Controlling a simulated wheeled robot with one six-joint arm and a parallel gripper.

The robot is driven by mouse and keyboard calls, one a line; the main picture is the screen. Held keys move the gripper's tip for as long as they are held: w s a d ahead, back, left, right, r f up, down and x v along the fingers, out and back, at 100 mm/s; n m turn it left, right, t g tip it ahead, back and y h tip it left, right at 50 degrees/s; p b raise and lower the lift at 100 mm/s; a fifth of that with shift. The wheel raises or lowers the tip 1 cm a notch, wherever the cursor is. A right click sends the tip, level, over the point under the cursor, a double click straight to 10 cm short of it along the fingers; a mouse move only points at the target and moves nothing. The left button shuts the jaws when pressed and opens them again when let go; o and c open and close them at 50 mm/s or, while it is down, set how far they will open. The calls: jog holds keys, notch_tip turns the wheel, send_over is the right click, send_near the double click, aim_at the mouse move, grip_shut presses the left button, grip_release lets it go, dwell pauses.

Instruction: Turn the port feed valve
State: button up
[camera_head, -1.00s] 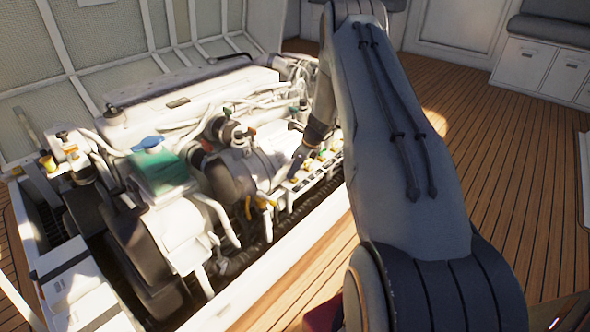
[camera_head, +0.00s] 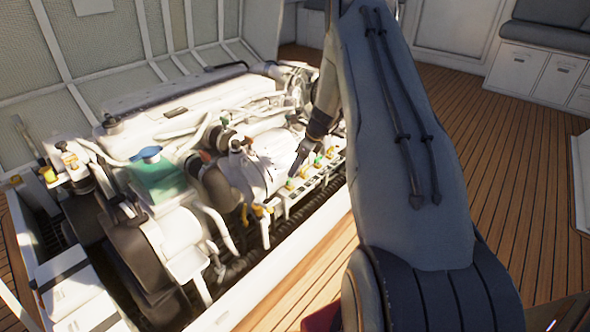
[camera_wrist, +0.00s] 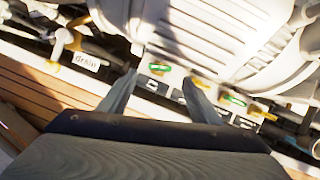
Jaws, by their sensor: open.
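A row of small valves with green and yellow handles runs along the engine's near side. In the wrist view I see a green handle (camera_wrist: 158,68), a yellow handle (camera_wrist: 201,81) and another green handle (camera_wrist: 235,99), with black label plates below whose text I cannot read. I cannot tell which is the port feed valve. My gripper (camera_wrist: 158,88) is open and empty, its fingertips just short of the row, with the first green handle between them in the picture. In the head view my gripper (camera_head: 297,165) is above the valve row (camera_head: 304,179), partly hidden by my arm.
A separate yellow-handled valve (camera_wrist: 55,62) with a "drain" label (camera_wrist: 86,62) is left of the row. The white engine (camera_head: 180,100) fills the hatch, with a green tank (camera_head: 158,178) and hoses. The wooden deck (camera_head: 500,160) on the right is open.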

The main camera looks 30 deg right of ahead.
aim_at(290, 182)
jog(key=shift+s+r, duration=0.1)
jog(key=shift+r, duration=0.1)
jog(key=shift+o, duration=0.2)
jog(key=f+m+b, duration=0.1)
jog(key=b, duration=0.3)
jog(key=f+m+b, duration=0.1)
jog(key=b, duration=0.2)
jog(key=shift+s+a+f+h+b, duration=0.2)
jog(key=shift+a+f+h+b, duration=0.1)
jog(key=shift+h+b, duration=0.1)
